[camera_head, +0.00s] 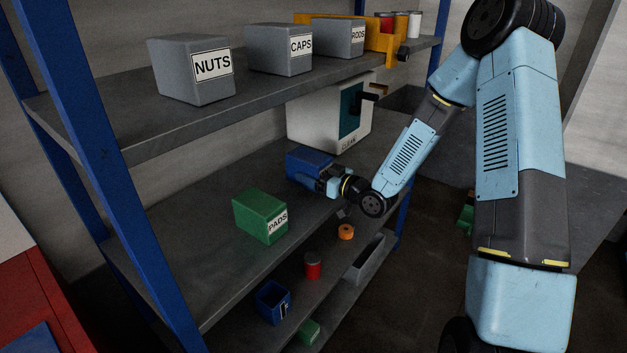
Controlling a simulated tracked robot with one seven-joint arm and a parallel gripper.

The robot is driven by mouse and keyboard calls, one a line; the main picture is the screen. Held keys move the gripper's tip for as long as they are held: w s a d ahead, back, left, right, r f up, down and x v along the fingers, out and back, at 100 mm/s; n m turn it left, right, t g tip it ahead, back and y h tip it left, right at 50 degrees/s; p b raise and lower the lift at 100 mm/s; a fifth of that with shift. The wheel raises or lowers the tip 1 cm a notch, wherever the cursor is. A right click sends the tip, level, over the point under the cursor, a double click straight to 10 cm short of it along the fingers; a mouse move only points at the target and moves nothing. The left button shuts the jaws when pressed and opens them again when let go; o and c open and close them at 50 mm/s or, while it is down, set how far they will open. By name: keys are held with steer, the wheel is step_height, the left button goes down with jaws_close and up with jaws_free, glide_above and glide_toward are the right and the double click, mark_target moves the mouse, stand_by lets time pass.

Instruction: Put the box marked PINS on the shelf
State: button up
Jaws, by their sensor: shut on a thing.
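My gripper (325,178) is shut on a blue box (306,158) at the middle shelf (190,229). The box is behind the green PADS box and in front of the white cabinet. My gripper covers its near end, so no label shows and I cannot read whether it says PINS. The box looks level and at the shelf surface, but I cannot tell whether it rests on it or hangs just above.
A green box marked PADS (260,216) stands left of my gripper. A white cabinet (320,121) stands behind. The upper shelf holds NUTS (190,72), CAPS (279,50) and RODS (338,38) boxes. A blue bin (272,302) and red can (312,265) sit below.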

step_height(320, 180, down, 2)
steer(key=shift+f, duration=0.1)
steer(key=shift+w+a+f, duration=0.15)
steer(key=shift+a+f, duration=0.05)
steer(key=shift+d, duration=0.1)
steer(key=o, duration=1.2)
steer(key=shift+d, duration=0.1)
